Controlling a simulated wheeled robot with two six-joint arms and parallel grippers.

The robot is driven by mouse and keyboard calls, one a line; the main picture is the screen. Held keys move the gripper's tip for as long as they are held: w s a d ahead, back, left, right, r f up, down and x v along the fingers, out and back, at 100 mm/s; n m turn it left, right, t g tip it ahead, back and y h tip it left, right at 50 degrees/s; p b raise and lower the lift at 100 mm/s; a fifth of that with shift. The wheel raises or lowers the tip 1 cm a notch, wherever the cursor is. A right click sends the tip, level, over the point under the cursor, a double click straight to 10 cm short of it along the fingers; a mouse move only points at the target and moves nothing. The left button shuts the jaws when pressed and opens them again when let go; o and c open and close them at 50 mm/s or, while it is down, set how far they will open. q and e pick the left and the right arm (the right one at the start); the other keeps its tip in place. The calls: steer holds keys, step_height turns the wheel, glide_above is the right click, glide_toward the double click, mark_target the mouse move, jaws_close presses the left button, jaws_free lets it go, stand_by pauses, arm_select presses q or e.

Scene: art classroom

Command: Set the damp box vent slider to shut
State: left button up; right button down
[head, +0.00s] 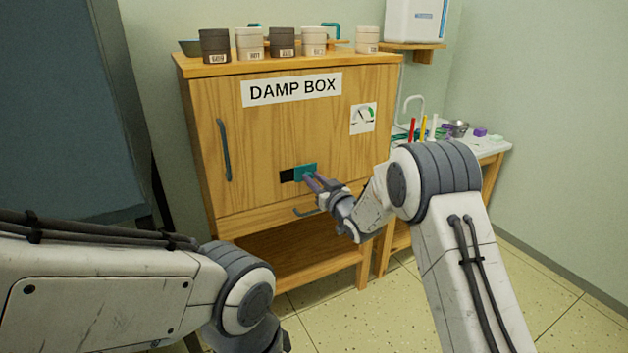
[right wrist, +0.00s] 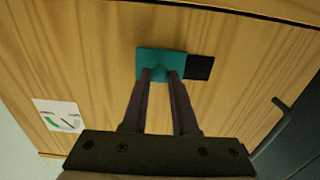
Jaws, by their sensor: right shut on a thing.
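The damp box (head: 300,130) is a wooden cabinet with a "DAMP BOX" label on its front. Its vent slider is a teal plate (head: 306,170) low on the front, and it also shows in the right wrist view (right wrist: 150,58). A black opening (head: 287,176) lies uncovered beside the plate, on its left in the head view; it also shows in the right wrist view (right wrist: 199,68). My right gripper (head: 313,181) is at the plate, its fingers shut on the slider's small teal knob (right wrist: 160,73). My left gripper is not in view; only my left arm shows.
A dial gauge (head: 363,118) is on the cabinet front, with a door handle (head: 223,150) at left and a drawer handle (head: 305,212) below. Several lidded jars (head: 250,43) stand on top. A side table (head: 489,149) with art supplies stands to the right.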

steer(key=shift+s+a+b, duration=0.1)
steer(key=shift+s+a, duration=0.3)
steer(key=shift+a, duration=0.4)
steer(key=shift+s+a+b, duration=0.1)
steer(key=shift+s+a, duration=0.3)
steer(key=shift+a, duration=0.35)
steer(key=shift+s+a+b, duration=0.1)
steer(key=shift+s+a, duration=0.3)
steer(key=shift+a, duration=0.4)
steer(key=c, duration=0.7)
jaws_free()
steer(key=shift+a, duration=0.15)
steer(key=shift+s+d, duration=0.15)
steer(key=shift+d, duration=0.05)
steer(key=p, duration=0.2)
glide_toward(288, 175)
steer(key=v, duration=0.6)
